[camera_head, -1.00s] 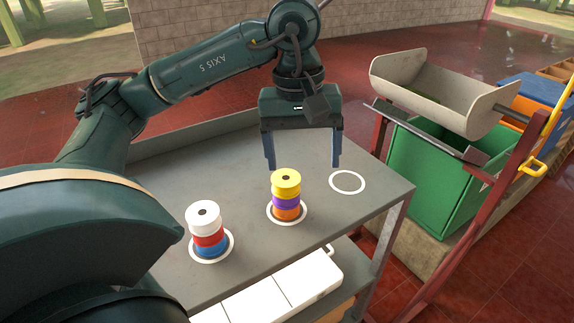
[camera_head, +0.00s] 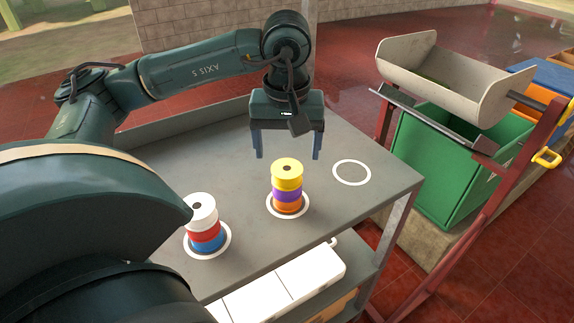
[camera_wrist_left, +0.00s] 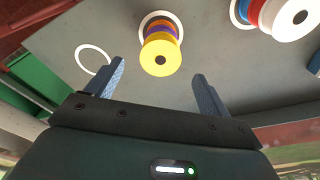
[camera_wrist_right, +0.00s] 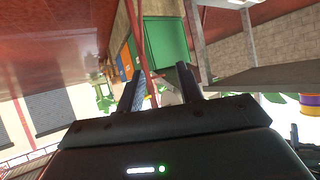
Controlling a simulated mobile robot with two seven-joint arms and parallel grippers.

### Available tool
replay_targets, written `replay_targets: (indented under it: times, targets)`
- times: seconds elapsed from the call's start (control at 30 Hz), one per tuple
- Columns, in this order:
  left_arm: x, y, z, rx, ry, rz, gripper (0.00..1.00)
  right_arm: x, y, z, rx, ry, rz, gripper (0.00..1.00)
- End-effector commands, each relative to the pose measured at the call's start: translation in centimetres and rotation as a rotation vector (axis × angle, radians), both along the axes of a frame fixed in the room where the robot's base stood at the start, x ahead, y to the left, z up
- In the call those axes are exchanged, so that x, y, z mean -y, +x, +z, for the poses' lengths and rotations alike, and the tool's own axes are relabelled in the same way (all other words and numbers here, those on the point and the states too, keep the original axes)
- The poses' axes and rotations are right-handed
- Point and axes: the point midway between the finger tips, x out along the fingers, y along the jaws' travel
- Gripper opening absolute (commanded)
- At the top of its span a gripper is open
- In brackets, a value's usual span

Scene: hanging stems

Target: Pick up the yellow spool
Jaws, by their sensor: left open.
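The yellow spool (camera_head: 287,172) is the top of an upright stack, above a purple spool (camera_head: 287,194) and an orange spool (camera_head: 287,208). The stack stands inside a white ring on the grey table. My left gripper (camera_head: 288,156) is open and empty, fingers pointing down, just behind and above the yellow spool in the head view. In the left wrist view the yellow spool (camera_wrist_left: 160,58) lies ahead of the gap between the fingers, with no visible contact. My right gripper (camera_wrist_right: 160,78) shows only in the right wrist view, its fingers apart and empty, away from the stacks.
A second stack, with white (camera_head: 201,210), red (camera_head: 204,227) and blue (camera_head: 207,242) spools, stands in another ring to the left. An empty white ring (camera_head: 352,183) is to the right. A green bin (camera_head: 446,165) and a grey trough (camera_head: 450,80) stand beyond the table's right edge.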

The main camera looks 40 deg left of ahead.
Motion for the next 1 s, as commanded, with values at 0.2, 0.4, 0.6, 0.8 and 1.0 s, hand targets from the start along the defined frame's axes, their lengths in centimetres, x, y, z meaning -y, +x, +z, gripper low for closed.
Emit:
replay_targets:
  times: [0.2, 0.4, 0.6, 0.8, 1.0]
  targets:
    - [-0.3, 0.1, -3.3, -0.005, 0.0, 0.001, 0.81, 0.3, 0.0, 0.1, -0.009, -0.008, -0.006, 0.36]
    - [-0.4, 0.3, -4.6, -0.002, -0.001, 0.001, 0.81, 0.5, 0.0, -0.4, -0.019, -0.01, -0.017, 0.36]
    - [-0.4, 0.3, -4.6, -0.001, 0.0, 0.001, 0.78, 0.5, 0.2, -0.3, -0.014, -0.007, -0.02, 0.36]
    - [-0.4, 0.3, -4.5, -0.001, -0.001, 0.001, 0.62, 0.4, 0.2, -0.1, -0.012, -0.005, -0.02, 0.36]
    - [-0.4, 0.3, -4.5, -0.001, -0.001, 0.001, 0.46, 0.3, 0.2, 0.0, -0.011, -0.004, -0.017, 0.36]
